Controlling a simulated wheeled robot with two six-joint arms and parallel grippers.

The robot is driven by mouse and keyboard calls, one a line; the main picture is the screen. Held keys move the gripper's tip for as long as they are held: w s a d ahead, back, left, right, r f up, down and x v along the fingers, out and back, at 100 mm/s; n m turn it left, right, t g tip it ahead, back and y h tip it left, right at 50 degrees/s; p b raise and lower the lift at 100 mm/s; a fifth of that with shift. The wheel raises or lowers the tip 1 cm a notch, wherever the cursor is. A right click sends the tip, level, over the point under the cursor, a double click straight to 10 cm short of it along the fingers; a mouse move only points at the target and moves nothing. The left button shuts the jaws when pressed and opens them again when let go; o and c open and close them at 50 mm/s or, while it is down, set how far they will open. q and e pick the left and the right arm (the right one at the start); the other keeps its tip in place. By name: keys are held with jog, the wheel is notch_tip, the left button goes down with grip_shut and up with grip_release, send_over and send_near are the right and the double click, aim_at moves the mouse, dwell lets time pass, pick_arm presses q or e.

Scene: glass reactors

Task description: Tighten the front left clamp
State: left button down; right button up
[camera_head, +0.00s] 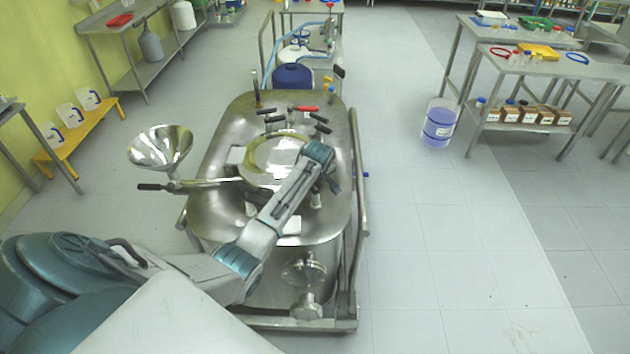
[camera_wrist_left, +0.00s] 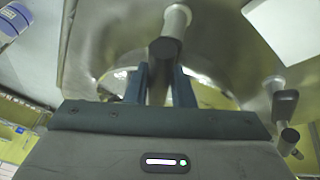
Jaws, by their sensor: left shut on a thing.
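The steel reactor lid (camera_head: 225,205) fills the middle of the head view, with a round glass-topped port (camera_head: 270,158) and clamps around it. My left arm reaches over the lid from the left. My left gripper (camera_head: 333,182) is at the right side of the port, its jaws largely hidden by my wrist. In the left wrist view, the gripper (camera_wrist_left: 160,85) is shut on a dark clamp handle (camera_wrist_left: 165,48) with a pale metal stem. The head view does not clearly show which clamp is held.
A steel funnel (camera_head: 160,148) stands left of the lid, beside a black-handled lever (camera_head: 155,187). Several black clamp handles (camera_head: 322,128) and a red one (camera_head: 307,108) stand along the far side.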

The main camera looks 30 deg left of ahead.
pick_arm(q)
jog(key=shift+n, duration=0.5)
jog(key=c, duration=1.3)
grip_release()
jog(key=shift+r, duration=0.1)
jog(key=shift+b+v, duration=1.8)
jog(key=shift+v, duration=3.6)
jog(key=shift+w+d, duration=0.1)
jog(key=shift+d, duration=0.1)
